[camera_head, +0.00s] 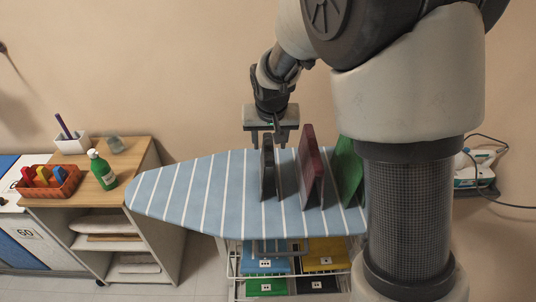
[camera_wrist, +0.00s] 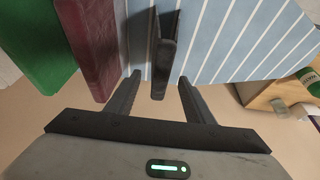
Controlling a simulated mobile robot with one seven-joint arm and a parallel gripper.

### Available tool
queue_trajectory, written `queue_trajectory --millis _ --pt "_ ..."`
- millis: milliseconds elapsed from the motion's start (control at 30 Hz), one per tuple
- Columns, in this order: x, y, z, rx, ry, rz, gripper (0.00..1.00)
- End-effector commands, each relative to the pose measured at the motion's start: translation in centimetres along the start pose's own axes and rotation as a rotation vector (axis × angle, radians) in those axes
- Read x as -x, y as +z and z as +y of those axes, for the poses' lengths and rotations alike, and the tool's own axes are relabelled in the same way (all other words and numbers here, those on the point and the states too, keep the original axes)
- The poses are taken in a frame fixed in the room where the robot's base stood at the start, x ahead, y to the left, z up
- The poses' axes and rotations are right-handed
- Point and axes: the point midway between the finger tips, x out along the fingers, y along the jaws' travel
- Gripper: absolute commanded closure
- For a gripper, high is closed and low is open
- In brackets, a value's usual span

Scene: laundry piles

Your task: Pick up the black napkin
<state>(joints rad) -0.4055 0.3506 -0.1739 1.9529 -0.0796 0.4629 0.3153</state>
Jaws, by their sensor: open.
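The black napkin (camera_head: 267,172) stands upright as a thin dark folded panel on the striped ironing board (camera_head: 190,190). In the wrist view the black napkin (camera_wrist: 166,50) extends between the two fingers, with a visible gap on each side. My gripper (camera_head: 268,146) is open above the board, its fingers straddling the napkin's upper edge. My gripper also shows in the wrist view (camera_wrist: 159,77), empty of any grip. I cannot tell how deep the fingers reach along the napkin.
A dark red folded cloth (camera_head: 310,168) and a green one (camera_head: 348,170) stand to the right, the red one close to my finger. Coloured bins sit in a rack (camera_head: 240,262) below. A green bottle (camera_head: 102,170) stands on the wooden shelf. The board's left half is clear.

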Motion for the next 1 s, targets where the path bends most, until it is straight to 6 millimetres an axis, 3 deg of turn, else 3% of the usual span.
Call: queue_trajectory --millis 500,1000 --pt "-5.4 -0.2 -0.2 0.001 0.0 -0.001 0.52" --pt "-5.7 -0.1 -0.2 0.001 0.0 0.0 0.52"
